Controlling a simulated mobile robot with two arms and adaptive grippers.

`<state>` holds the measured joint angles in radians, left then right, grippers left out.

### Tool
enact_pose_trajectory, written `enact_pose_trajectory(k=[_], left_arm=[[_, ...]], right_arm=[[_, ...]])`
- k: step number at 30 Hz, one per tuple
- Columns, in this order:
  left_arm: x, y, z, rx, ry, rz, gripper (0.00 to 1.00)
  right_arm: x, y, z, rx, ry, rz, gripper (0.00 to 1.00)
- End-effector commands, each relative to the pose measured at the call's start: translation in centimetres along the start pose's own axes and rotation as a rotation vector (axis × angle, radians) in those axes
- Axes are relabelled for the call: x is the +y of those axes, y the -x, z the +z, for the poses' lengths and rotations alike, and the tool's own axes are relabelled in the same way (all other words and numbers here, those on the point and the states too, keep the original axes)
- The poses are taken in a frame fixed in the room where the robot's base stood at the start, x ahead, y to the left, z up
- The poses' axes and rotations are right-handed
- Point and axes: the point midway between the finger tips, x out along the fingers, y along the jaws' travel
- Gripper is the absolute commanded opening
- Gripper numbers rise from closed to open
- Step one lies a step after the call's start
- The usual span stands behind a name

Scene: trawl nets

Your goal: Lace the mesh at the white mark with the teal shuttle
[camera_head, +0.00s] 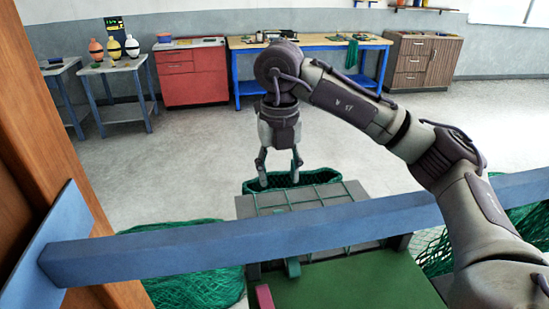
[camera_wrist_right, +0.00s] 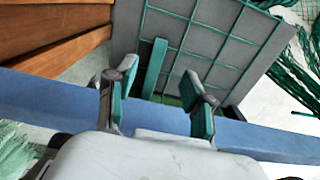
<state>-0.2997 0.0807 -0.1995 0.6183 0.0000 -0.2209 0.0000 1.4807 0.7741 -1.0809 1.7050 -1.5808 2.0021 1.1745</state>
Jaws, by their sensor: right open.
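A grey board (camera_head: 335,193) with a green mesh (camera_head: 300,205) across it lies below my right gripper (camera_head: 280,172). The gripper points down, open and empty, near the board's far edge. In the wrist view the mesh cords (camera_wrist_right: 215,32) cross the board in squares. I cannot make out the white mark. My left gripper is not in view.
A blue beam (camera_head: 220,243) crosses in front of the board, fixed by a wooden post (camera_head: 50,140). A pink object (camera_head: 264,297) lies near a green surface (camera_head: 350,285). Green nets (camera_head: 195,285) hang at both sides. Benches (camera_head: 310,44) stand far behind open floor.

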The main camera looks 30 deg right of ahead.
Motion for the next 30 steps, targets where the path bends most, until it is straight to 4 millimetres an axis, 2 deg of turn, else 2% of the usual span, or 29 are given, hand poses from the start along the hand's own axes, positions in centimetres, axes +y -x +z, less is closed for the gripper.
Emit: enact_pose_trajectory(k=[7,15,21,30], left_arm=[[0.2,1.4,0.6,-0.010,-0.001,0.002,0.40],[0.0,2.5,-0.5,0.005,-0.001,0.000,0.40],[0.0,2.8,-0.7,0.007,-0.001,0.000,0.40],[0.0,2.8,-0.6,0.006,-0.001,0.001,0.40]], right_arm=[[-0.1,-4.8,-0.1,0.006,0.000,-0.003,0.52],[0.0,-9.4,-0.1,0.003,0.000,-0.001,0.52],[0.0,-11.1,0.0,0.001,0.000,-0.001,0.52],[0.0,-11.4,0.0,0.000,0.000,0.000,0.52]])
